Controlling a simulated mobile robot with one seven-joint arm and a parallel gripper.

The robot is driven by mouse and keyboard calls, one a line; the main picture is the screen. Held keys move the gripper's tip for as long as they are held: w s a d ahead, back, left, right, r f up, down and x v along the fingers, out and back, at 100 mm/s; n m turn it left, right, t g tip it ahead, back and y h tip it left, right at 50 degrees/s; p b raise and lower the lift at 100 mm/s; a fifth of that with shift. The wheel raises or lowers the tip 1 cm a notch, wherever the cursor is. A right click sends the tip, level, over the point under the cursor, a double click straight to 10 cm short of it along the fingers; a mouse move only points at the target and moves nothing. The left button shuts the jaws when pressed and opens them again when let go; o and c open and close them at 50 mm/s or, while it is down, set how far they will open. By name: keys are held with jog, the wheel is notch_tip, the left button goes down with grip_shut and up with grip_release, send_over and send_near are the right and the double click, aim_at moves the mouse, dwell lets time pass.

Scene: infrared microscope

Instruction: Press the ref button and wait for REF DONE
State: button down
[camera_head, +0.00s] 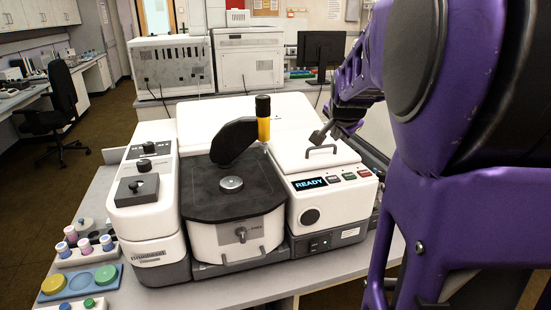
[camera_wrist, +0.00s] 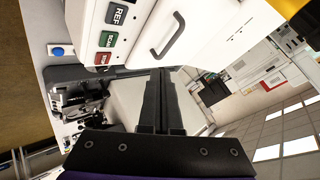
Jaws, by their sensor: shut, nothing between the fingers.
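The ref button (camera_head: 334,179) is a dark key on the sloped right front of the white microscope. It is the leftmost of three keys, beside the display (camera_head: 310,183), which reads READY. In the wrist view the dark REF key (camera_wrist: 117,15) is at the top, with its label readable. My gripper (camera_head: 318,138) is shut and empty, above the microscope's right side near the metal handle, apart from the keys. In the wrist view my gripper's fingers (camera_wrist: 168,72) are together, below and right of the keys.
The green key (camera_wrist: 108,39) and red key (camera_wrist: 103,58) sit beside REF. A metal handle (camera_head: 322,149) stands up behind the keys. A black-and-yellow eyepiece-like part (camera_head: 263,120) rises left of my gripper. Sample pots and a blue tray (camera_head: 120,279) are at the front left.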

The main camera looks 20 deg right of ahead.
jog(key=shift+s+d+f, duration=0.15)
jog(key=shift+f, duration=0.2)
jog(key=b, duration=0.5)
send_over(332, 181)
notch_tip(332, 181, down, 6)
jog(key=shift+d+f, duration=0.1)
jog(key=shift+f, duration=1.25)
dwell(0.9)
jog(key=shift+f, duration=0.45)
